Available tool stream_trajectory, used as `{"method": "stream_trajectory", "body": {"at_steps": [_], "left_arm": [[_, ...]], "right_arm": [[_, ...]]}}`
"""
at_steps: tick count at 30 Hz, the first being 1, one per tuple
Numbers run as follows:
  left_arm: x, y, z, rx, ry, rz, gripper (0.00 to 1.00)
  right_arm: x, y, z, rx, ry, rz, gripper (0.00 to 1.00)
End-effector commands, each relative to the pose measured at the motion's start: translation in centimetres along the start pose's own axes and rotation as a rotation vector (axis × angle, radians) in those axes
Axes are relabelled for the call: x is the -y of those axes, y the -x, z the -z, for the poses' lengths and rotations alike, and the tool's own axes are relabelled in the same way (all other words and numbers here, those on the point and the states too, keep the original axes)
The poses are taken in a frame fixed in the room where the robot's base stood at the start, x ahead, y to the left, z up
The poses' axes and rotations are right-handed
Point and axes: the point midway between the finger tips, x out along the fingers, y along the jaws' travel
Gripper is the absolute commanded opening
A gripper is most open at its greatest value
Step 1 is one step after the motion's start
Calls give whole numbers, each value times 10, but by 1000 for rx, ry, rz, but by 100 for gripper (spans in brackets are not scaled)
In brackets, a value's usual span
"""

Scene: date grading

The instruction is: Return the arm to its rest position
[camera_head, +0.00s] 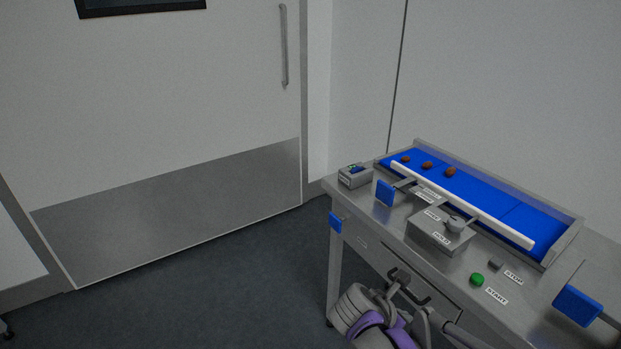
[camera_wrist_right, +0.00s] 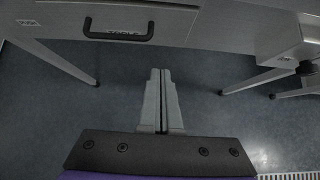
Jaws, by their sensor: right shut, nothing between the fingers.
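My right gripper (camera_wrist_right: 160,72) shows in the right wrist view with its two grey fingers together and nothing between them. It points toward the floor space under the table, below a black drawer handle (camera_wrist_right: 119,36), and looks clear of it. In the head view my right arm (camera_head: 368,327), grey with purple bands, is low at the bottom centre, in front of the metal table (camera_head: 355,205). The fingertips are hard to make out there against the drawer front. My left gripper is not in view.
The table carries a blue conveyor belt (camera_head: 500,203) with several brown dates at its far end. A lever box (camera_head: 440,233), a green START button (camera_head: 477,280) and blue paddles (camera_head: 384,193) are nearby. The floor (camera_head: 220,285) to the left is clear, up to a door (camera_head: 160,100).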

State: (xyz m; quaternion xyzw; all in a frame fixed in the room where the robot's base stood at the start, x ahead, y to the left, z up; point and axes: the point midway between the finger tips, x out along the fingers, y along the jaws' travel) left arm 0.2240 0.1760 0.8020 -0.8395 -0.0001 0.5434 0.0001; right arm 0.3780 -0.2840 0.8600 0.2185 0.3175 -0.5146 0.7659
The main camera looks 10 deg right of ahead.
Motion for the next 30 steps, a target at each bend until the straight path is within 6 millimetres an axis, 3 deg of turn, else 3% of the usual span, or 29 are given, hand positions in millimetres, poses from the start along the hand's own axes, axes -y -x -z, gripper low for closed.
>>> {"method": "stream_trajectory", "body": {"at_steps": [5, 12, 18, 24, 30], "left_arm": [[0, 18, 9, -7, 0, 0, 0], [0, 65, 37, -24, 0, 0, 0], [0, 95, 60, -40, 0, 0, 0], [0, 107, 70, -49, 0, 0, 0], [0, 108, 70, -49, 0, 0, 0]], "right_arm": [[19, 22, 2, -89, -242, -25, 0], [62, 86, 27, -414, -1071, 11, 0], [80, 133, 46, -667, -1692, 171, 0], [83, 153, 56, -789, -1986, 302, 0], [84, 154, 57, -798, -2011, 315, 0]]}}
